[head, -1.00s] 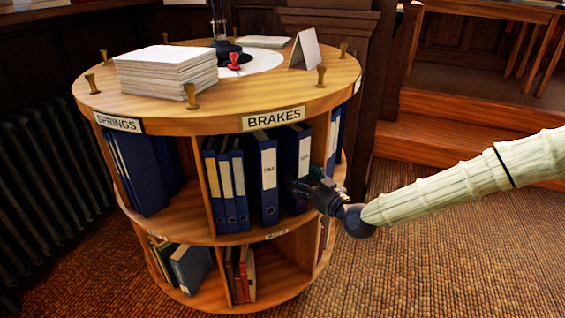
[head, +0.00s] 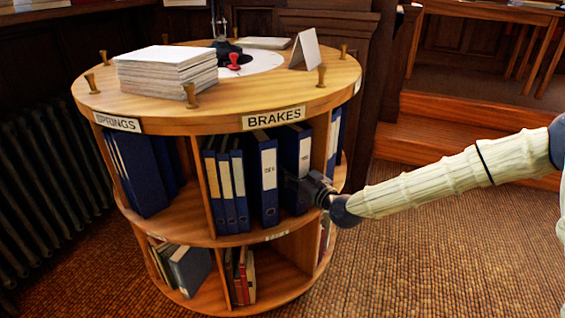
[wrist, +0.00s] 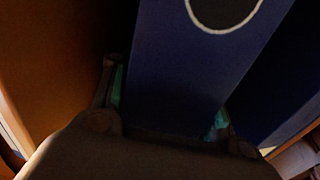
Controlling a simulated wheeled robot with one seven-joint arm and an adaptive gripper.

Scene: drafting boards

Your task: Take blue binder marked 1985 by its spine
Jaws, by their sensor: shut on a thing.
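In the head view, a blue binder (head: 295,150) with a white spine label stands upright at the right of the BRAKES compartment. The label's writing is too small to read. In the wrist view, the dark blue binder (wrist: 180,70) with a pale finger ring lies between the two teal-padded fingers of my gripper (wrist: 168,95). Another blue binder (head: 263,180), with a label I cannot read for certain, stands just to its left.
The round wooden shelf (head: 160,218) has a partition (head: 332,150) close on the right of the held binder. Several thinner blue binders (head: 228,190) stand further left. A paper stack (head: 166,72) and small brass posts sit on top. The floor (head: 420,250) at right is clear.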

